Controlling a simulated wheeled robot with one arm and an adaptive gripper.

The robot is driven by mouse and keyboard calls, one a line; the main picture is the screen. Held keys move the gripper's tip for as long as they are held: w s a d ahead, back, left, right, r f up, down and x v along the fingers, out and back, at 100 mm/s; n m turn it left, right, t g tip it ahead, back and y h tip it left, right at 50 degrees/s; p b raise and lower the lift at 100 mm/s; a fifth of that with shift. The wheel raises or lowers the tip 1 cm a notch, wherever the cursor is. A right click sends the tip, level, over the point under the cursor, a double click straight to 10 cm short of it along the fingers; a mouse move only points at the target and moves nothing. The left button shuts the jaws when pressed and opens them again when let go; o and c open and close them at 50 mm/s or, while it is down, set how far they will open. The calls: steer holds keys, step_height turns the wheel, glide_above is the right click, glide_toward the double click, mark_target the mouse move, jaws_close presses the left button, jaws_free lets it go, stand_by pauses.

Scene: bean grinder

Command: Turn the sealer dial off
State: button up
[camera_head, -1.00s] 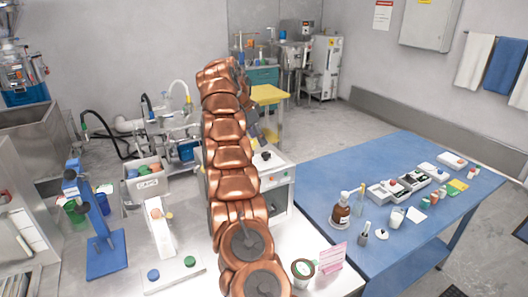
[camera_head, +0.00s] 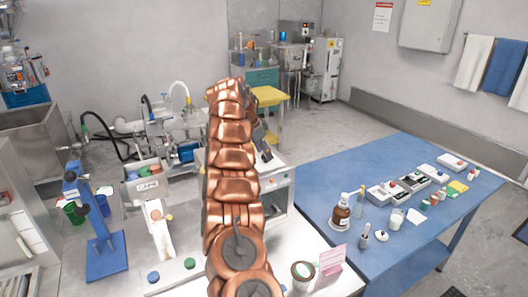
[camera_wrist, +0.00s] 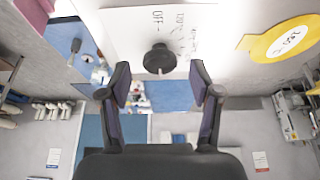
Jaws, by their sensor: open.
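The sealer dial (camera_wrist: 160,59) is a round black knob on a white panel (camera_wrist: 120,30) in the wrist view. "OFF" and other, partly unreadable markings are written beside it. My gripper (camera_wrist: 160,84) is open, its two dark fingers apart on either side below the knob, with nothing between them; I cannot tell the exact gap to the knob. In the head view the white sealer box (camera_head: 280,198) stands at the bench's back right. My gripper (camera_head: 265,148) is over its top, and the dial is hidden there.
A yellow round tag (camera_wrist: 285,38) with a temperature written on it lies right of the dial. A blue table (camera_head: 400,150) with bottles and small boxes stands to the right. A blue stand (camera_head: 105,260) and a grey bin (camera_head: 147,190) are left of my arm.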

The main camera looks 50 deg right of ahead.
steer(key=shift+f, duration=0.4)
steer(key=shift+d, duration=0.1)
steer(key=shift+c, duration=0.4)
steer(key=c, duration=1.1)
steer(key=shift+o, duration=0.2)
steer(key=shift+f+b, duration=0.15)
steer(key=shift+b, duration=0.25)
